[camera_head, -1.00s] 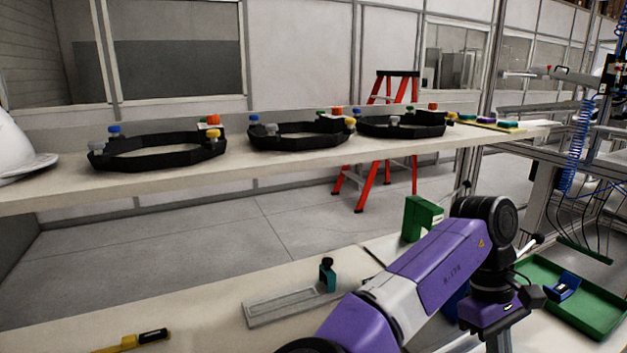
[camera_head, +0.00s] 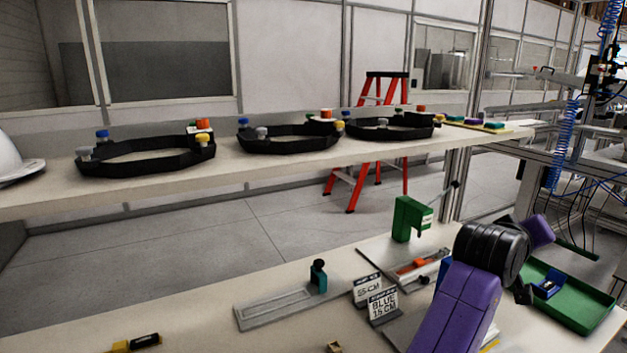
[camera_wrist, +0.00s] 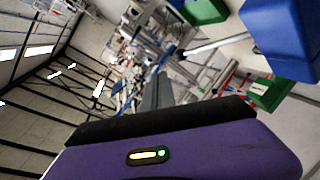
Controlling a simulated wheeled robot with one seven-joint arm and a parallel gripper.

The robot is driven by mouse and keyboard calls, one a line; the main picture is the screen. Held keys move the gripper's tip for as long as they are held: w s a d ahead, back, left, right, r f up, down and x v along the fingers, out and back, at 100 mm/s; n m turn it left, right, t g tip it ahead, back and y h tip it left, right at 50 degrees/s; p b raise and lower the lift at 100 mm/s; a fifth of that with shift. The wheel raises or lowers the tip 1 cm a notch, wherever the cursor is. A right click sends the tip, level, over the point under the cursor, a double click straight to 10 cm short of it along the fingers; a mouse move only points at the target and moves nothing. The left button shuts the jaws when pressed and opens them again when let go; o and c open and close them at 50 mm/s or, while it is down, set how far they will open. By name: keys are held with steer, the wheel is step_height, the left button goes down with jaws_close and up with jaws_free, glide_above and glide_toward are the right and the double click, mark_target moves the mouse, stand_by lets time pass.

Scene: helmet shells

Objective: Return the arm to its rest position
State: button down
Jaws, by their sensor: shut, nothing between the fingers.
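My arm (camera_head: 462,300) rises from the bottom of the head view, purple with a black joint at its top. A further purple part of my arm shows just to the right of that joint. My gripper's fingers cannot be made out in the head view. In the wrist view my gripper (camera_wrist: 157,90) shows as narrow grey fingers beyond its purple and black housing. It is shut and empty, and points across a tilted view of the room.
Black ring frames stand on the upper shelf (camera_head: 60,193). The lower bench holds a grey plate (camera_head: 275,305), a green block (camera_head: 408,218), label cards (camera_head: 382,303) and a green tray (camera_head: 585,312). A blue bin (camera_wrist: 282,38) is near in the wrist view. A red ladder (camera_head: 356,188) stands behind.

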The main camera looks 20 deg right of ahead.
steer(key=w+a+r+n+t+h, duration=0.2)
steer(key=w+a+r+n+t, duration=0.3)
steer(key=a+t, duration=0.5)
steer(key=s+a+f+n+t+y+p, duration=0.1)
steer(key=s+a+f+n+t+y, duration=0.3)
steer(key=a+y, duration=0.45)
steer(key=s+a+f+n+t+y+p, duration=0.1)
steer(key=s+a+f+t+y, duration=0.3)
steer(key=a, duration=0.7)
steer(key=s+a+f+m+g+y, duration=0.1)
steer(key=s+a+f, duration=0.3)
steer(key=s, duration=0.4)
steer(key=s+a+f+m+g+y+p, duration=0.1)
steer(key=s+a+f+g, duration=0.2)
steer(key=s+f, duration=0.3)
steer(key=s+a+f+m+g+y, duration=0.2)
steer(key=s+a+f, duration=0.3)
steer(key=s, duration=0.6)
